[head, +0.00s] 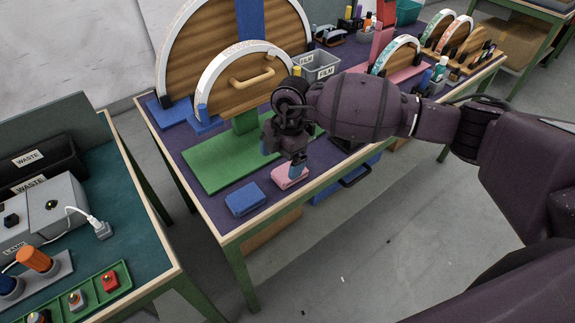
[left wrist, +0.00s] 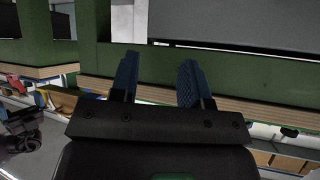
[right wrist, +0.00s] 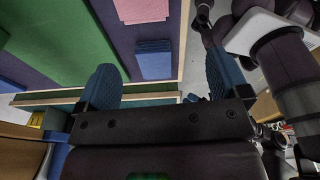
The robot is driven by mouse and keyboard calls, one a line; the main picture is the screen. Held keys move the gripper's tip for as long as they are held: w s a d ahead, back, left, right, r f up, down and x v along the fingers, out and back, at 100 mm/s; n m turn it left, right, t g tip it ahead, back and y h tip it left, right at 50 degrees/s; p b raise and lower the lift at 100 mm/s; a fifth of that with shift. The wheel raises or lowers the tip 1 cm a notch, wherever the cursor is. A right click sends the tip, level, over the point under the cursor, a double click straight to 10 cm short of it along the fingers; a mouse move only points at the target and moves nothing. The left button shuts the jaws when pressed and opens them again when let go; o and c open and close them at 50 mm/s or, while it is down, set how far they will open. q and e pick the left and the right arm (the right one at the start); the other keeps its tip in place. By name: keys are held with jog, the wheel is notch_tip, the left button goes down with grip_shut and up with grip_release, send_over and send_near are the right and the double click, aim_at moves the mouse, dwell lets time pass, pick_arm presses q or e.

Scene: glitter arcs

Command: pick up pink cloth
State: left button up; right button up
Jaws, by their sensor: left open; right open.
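The pink cloth (head: 288,180) lies folded near the front edge of the purple table, to the right of a folded blue cloth (head: 245,199). My right gripper (head: 296,166) is open and points down just above the pink cloth, hiding part of it; I cannot tell whether they touch. In the right wrist view the pink cloth (right wrist: 140,10) is at the top edge, beyond the blue fingers of the gripper (right wrist: 163,75), with the blue cloth (right wrist: 154,60) below it. My left gripper (left wrist: 158,68) is open and empty in its wrist view, facing a green table edge.
A green board (head: 225,160) lies behind the cloths, with a wooden arch (head: 235,85) and yellow handle above it. Grey bins (head: 320,68) stand at the back. A teal bench (head: 130,220) with waste bins and plugs is at left, across a gap.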

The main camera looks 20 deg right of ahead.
jog(key=shift+m+t+h, duration=0.4)
jog(key=shift+m+h, duration=0.1)
jog(key=shift+h, duration=0.4)
jog(key=w+d+f, duration=0.2)
jog(key=d+f, duration=0.1)
jog(key=shift+w+b, duration=0.35)
jog(key=shift+w, duration=0.05)
jog(key=shift+f, duration=0.7)
pick_arm(q)
jog(key=shift+w+f+b, duration=0.5)
jog(key=shift+f, duration=0.05)
pick_arm(e)
notch_tip(320, 180, down, 5)
jog(key=shift+r, duration=0.2)
pick_arm(q)
jog(key=shift+r, duration=0.1)
pick_arm(e)
jog(key=c, duration=1)
pick_arm(q)
jog(key=shift+s, duration=0.1)
pick_arm(e)
jog(key=shift+r, duration=0.1)
